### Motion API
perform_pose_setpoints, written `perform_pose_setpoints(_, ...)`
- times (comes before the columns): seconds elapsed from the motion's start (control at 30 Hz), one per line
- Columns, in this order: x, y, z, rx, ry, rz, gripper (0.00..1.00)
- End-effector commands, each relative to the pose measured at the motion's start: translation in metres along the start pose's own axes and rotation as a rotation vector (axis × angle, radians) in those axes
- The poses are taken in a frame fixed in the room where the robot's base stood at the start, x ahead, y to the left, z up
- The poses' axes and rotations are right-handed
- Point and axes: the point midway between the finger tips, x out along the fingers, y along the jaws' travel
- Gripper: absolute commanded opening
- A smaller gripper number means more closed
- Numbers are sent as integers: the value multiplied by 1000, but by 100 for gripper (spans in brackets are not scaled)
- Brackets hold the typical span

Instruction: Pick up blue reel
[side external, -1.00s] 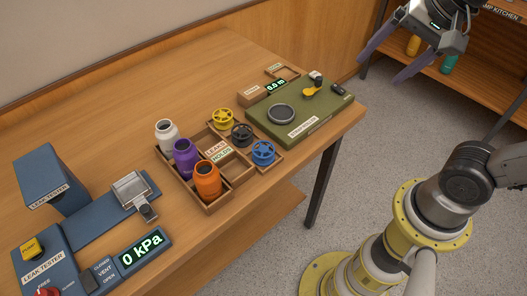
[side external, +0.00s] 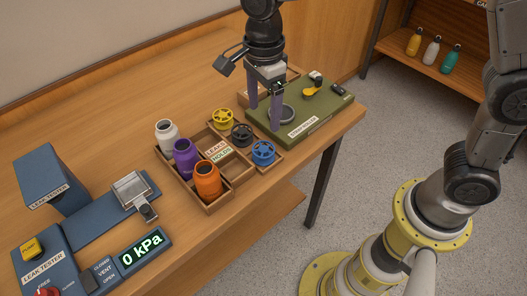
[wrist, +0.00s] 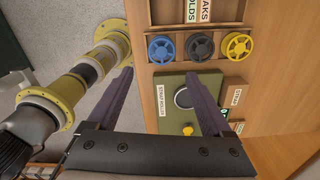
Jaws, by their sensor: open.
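The blue reel (side external: 263,152) lies in the right front compartment of the wooden tray (side external: 206,207). It also shows in the wrist view (wrist: 161,48), at the left of a row with a dark reel (wrist: 200,46) and a yellow reel (wrist: 238,46). My gripper (side external: 263,115) is open and empty, pointing down over the left part of the green strap roller board (side external: 318,118). It is behind and above the blue reel, apart from it. In the wrist view my two purple fingers stand wide apart, with the reel beyond their tips.
White (side external: 167,135), purple (side external: 186,158) and orange (side external: 207,180) bottles stand along the tray's left side. The blue leak tester (side external: 45,262) is at the front left. More bottles stand on a shelf at the back right. The back left table is clear.

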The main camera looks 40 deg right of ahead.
Motion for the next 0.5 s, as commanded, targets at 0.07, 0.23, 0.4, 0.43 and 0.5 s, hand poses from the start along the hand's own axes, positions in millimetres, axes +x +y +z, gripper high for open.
perform_pose_setpoints(0.07, 18, 1, -1, 1, 4, 6, 84)
perform_pose_setpoints(0.23, 48, 1, -1, 1, 3, 4, 84)
perform_pose_setpoints(0.4, 64, 0, -1, 1, 1, 1, 84)
perform_pose_setpoints(0.43, 65, 0, -1, 1, 1, 1, 84)
perform_pose_setpoints(0.5, 69, 0, -1, 1, 1, 2, 84)
